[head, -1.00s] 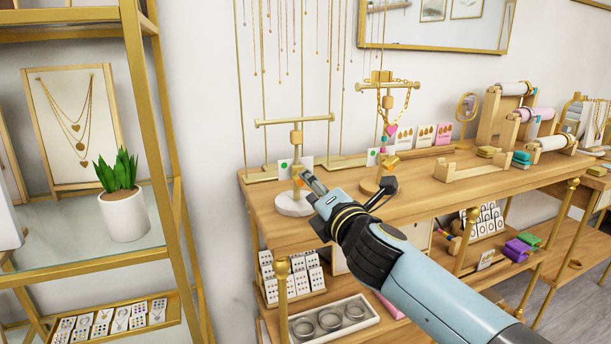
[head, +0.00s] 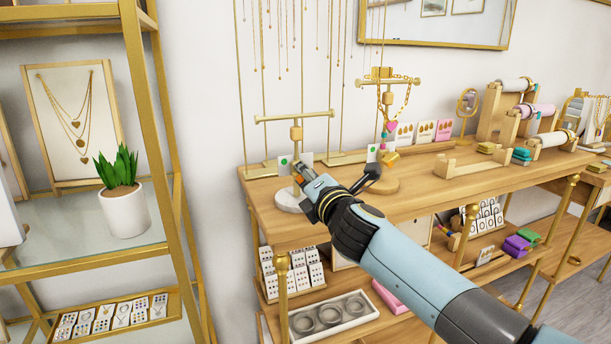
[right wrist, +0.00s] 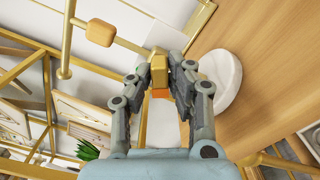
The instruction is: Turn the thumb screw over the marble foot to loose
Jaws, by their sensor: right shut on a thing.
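The T-shaped brass stand (head: 295,117) rises from a round white marble foot (head: 287,203) at the left of the wooden counter. In the right wrist view the marble foot (right wrist: 225,72) lies right of the fingers. My right gripper (head: 299,172) is at the stand's post, low over the foot. In the right wrist view its fingers (right wrist: 162,80) are shut on the thumb screw (right wrist: 160,92), a small gold block with an orange face. The fingers hide much of the screw in the head view. A wooden block (head: 296,133) sits higher on the post. My left gripper is not in view.
A second stand (head: 384,80) with a gold chain and pink heart charm is close on the right, on a wooden foot (head: 386,186). Small cards with green dots (head: 285,162) stand behind. A shelf with a potted plant (head: 124,200) is at the left.

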